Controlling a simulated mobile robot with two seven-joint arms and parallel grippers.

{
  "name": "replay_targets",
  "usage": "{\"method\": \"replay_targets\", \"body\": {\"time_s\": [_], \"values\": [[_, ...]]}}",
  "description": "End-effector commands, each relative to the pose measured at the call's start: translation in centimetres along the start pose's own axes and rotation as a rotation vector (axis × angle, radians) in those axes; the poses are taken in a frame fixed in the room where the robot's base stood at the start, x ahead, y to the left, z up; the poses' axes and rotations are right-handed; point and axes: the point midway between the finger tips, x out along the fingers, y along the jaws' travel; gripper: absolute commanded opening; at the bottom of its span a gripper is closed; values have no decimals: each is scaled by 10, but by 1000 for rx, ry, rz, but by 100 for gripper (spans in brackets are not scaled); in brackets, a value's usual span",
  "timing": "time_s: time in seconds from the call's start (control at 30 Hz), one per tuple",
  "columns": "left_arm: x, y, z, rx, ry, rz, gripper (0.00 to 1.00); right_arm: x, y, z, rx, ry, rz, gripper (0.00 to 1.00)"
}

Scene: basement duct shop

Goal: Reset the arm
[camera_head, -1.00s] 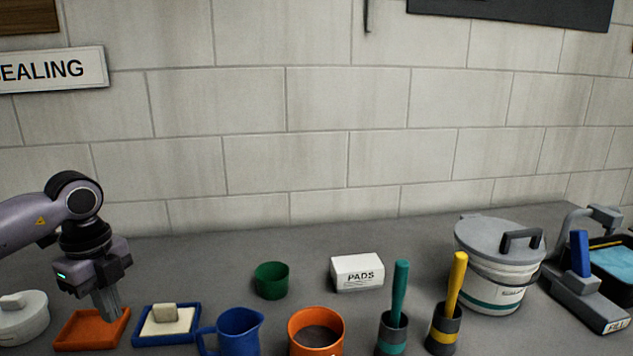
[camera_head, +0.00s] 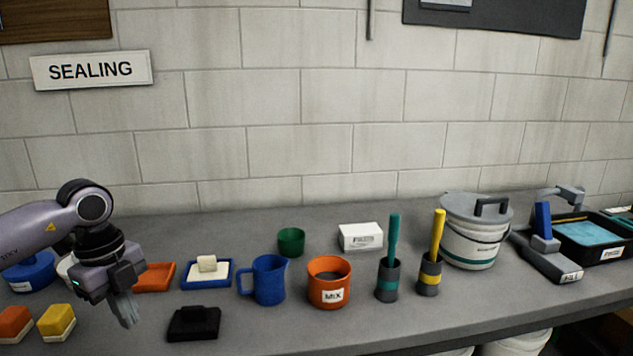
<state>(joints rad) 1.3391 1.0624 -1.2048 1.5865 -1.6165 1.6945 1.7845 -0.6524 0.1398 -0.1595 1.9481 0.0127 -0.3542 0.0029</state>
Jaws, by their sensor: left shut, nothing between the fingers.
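My left arm comes in from the left, with its gripper (camera_head: 126,310) pointing down over the left part of the grey bench. Its fingers are together and hold nothing. The gripper is in front of an orange tray (camera_head: 155,277) and left of a black block-like object (camera_head: 194,323). I cannot tell whether the fingertips touch the bench. The wrist partly hides the orange tray and a white container behind it. My right gripper is not in view.
Two sponges, orange (camera_head: 14,325) and yellow (camera_head: 57,322), lie left of the gripper. A blue tray (camera_head: 187,284), blue jug (camera_head: 269,280), orange MIX pot (camera_head: 328,291) and lidded bucket (camera_head: 473,249) stand to the right. The front middle of the bench (camera_head: 290,335) is clear.

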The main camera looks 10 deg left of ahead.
Motion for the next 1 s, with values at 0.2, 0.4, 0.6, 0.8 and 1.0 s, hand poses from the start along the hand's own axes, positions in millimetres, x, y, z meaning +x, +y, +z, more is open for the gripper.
{"method": "replay_targets", "body": {"time_s": [0.2, 0.4, 0.6, 0.8, 1.0], "values": [[54, -21, -103, 274, 339, -97, 0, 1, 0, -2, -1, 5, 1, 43], [75, -28, -207, 432, 724, -283, 0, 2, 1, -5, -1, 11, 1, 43], [68, -32, -284, 410, 1078, -542, 0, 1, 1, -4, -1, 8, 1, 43], [54, -41, -314, 194, 1318, -825, 0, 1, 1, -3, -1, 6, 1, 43], [62, -52, -300, -179, 1389, -1062, 0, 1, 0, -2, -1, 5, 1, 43]]}}
